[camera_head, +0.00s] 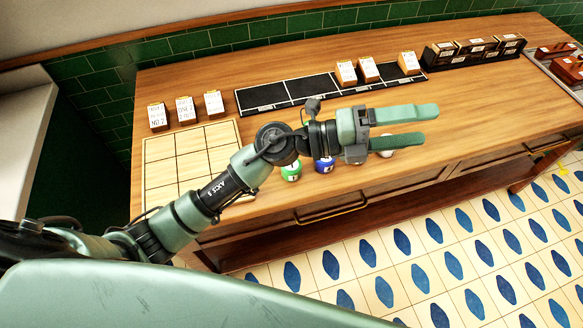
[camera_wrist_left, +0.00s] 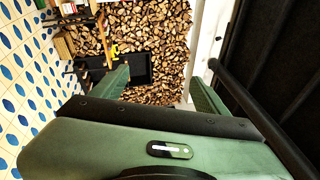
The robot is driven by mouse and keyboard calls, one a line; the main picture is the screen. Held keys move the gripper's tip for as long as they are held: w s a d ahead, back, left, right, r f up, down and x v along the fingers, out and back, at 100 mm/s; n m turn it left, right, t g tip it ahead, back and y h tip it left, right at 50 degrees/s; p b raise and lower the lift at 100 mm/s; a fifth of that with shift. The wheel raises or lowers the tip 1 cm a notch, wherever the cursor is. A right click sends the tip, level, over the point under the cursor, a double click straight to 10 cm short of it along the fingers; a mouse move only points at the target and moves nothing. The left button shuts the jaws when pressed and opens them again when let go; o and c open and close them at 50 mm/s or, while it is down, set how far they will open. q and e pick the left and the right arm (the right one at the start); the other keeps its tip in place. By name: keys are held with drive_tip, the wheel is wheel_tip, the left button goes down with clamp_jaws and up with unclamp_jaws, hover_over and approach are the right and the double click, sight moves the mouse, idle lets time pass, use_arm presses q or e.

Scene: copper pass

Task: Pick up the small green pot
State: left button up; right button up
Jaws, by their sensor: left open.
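The small green pot (camera_head: 291,171) stands on the wooden counter near its front edge, below my left forearm in the head view. A blue pot (camera_head: 325,164) stands to its right, partly hidden by my arm. My left gripper (camera_head: 436,125) is open and empty above the counter, to the right of the green pot, with its fingers pointing right. In the left wrist view its two fingers (camera_wrist_left: 160,82) are spread apart with nothing between them. The green pot does not show in the wrist view. My right gripper is not in view.
A whitish round object (camera_head: 386,153) sits just below my left fingers. A pale grid board (camera_head: 161,178) lies at the counter's left. Black trays (camera_head: 287,93), small labelled blocks (camera_head: 185,110) and a dark rack (camera_head: 475,50) line the back.

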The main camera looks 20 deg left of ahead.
use_arm(q)
wheel_tip(320, 180, down, 6)
drive_tip(key=s+d+m+g+y, duration=0.1)
drive_tip(key=s+m+g+y, duration=0.15)
drive_tip(key=m+g, duration=0.2)
drive_tip(key=m+g+y, duration=0.2)
drive_tip(key=y, duration=1.5)
hover_over(292, 166)
drive_tip(key=f, duration=1.4)
drive_tip(key=shift+w+a, duration=0.2)
wheel_tip(292, 166, down, 6)
drive_tip(key=p, duration=0.4)
drive_tip(key=shift+f, duration=0.65)
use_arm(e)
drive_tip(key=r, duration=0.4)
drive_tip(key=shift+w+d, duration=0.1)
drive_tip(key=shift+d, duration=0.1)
use_arm(q)
drive_tip(key=shift+w, duration=0.1)
drive_tip(key=c, duration=1.6)
